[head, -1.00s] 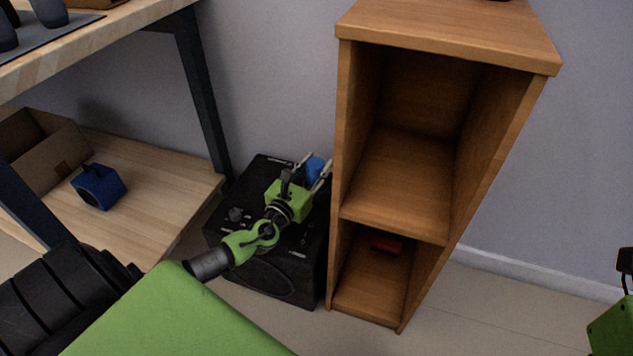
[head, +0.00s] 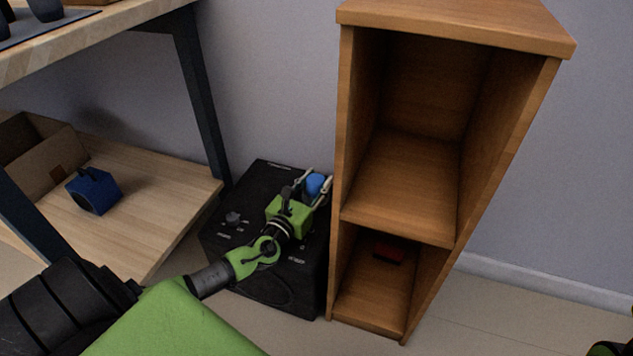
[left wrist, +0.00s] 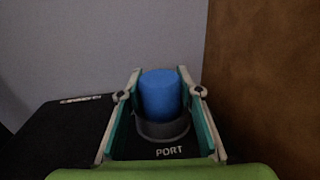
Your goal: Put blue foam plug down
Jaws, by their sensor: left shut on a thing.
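The blue foam plug (head: 315,184) is between the fingers of my left gripper (head: 318,186), at the back right of the black speaker's top. In the left wrist view the plug (left wrist: 161,95) stands upright. Its lower end is at a dark round ring (left wrist: 163,131) marked PORT on the speaker. I cannot tell how deep it sits in the ring. My left gripper (left wrist: 160,78) is shut on the plug, with a finger on each side. The speaker (head: 262,180) stands on the floor. My right gripper's fingers are not seen; only a sliver of green and black shows at the lower right corner.
At left, a workbench's lower shelf (head: 150,190) holds a blue box-like object (head: 94,190) and a cardboard box (head: 45,165).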

